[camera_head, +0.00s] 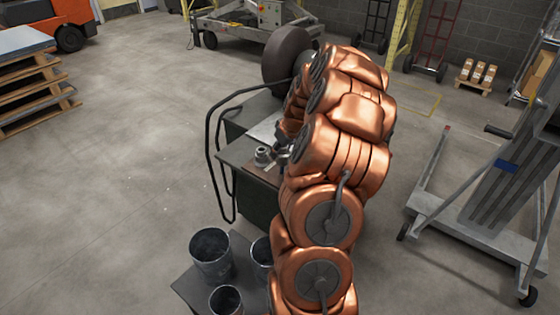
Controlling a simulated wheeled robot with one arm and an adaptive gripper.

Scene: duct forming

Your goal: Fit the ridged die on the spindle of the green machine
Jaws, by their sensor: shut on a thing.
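My gripper (283,146) is small and dark in the camera_head view, mostly hidden behind my copper-coloured arm. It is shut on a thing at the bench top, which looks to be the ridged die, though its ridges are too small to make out. Small grey metal ring-shaped parts (263,156) stand on the bench just left of the gripper. The dark greenish cabinet (257,198) under this top seems to be part of the green machine. The spindle cannot be made out; my arm covers much of that area.
A black bent rail (209,150) runs along the bench's left side. Metal buckets (210,254) stand on a low table in front. A large dark round drum (286,58) is behind. A grey wheeled lift (480,215) stands right.

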